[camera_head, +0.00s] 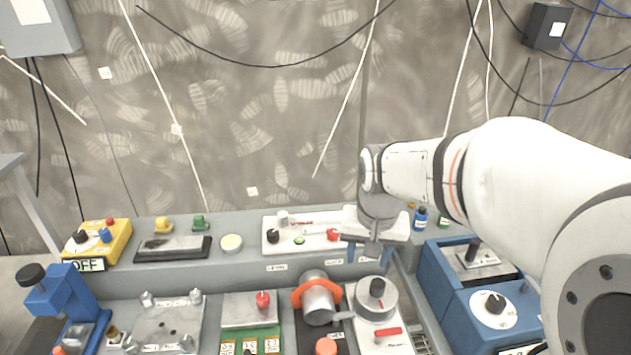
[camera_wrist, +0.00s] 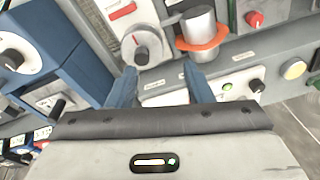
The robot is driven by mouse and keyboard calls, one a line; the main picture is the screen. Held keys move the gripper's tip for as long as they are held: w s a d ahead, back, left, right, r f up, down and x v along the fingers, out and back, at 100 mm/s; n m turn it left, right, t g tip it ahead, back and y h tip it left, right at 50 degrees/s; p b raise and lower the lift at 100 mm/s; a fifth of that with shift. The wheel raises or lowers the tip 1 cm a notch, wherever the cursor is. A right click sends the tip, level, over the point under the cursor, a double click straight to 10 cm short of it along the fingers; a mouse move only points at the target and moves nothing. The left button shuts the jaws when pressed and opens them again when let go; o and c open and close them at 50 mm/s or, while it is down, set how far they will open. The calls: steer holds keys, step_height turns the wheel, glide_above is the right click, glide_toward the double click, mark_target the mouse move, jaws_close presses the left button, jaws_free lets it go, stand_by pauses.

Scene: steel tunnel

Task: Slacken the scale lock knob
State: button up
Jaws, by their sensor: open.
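No knob carries a legible scale lock label, so I cannot tell for sure which one is the scale lock knob. A black knob (camera_head: 377,288) sits on a round grey dial on a white plate with a red bar; it also shows in the wrist view (camera_wrist: 141,54). Another black knob (camera_head: 273,236) is on the white back panel (camera_head: 300,222), right of centre in the wrist view (camera_wrist: 257,86). My gripper (camera_head: 375,254) is open and empty, above the back ledge near the panel's right end. In the wrist view its fingers (camera_wrist: 161,78) point toward the ledge, apart from both knobs.
An orange-collared metal cylinder (camera_head: 318,300) stands left of the dial. A red knob (camera_head: 263,299) is on a green-based block. A blue box (camera_head: 490,308) with a white dial is at right. A yellow box (camera_head: 97,240) and blue press (camera_head: 68,300) are at left.

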steer(key=w+a+m+p, duration=0.1)
steer(key=w+m+p, duration=0.25)
steer(key=w, duration=0.75)
steer(key=m+g+p, duration=0.2)
steer(key=p, duration=0.2)
glide_above(334, 230)
steer(key=f, duration=0.3)
steer(key=shift+s+f, duration=0.3)
steer(key=shift+f, duration=0.05)
steer(key=shift+w+a+f, duration=0.1)
steer(key=shift+w+f, duration=0.15)
steer(key=shift+f, duration=0.2)
step_height(334, 230, down, 7)
steer(key=shift+f+p, duration=0.2)
steer(key=shift+p, duration=0.9)
steer(key=shift+c, duration=0.6)
steer(key=c, duration=0.9)
steer(key=shift+o, duration=0.2)
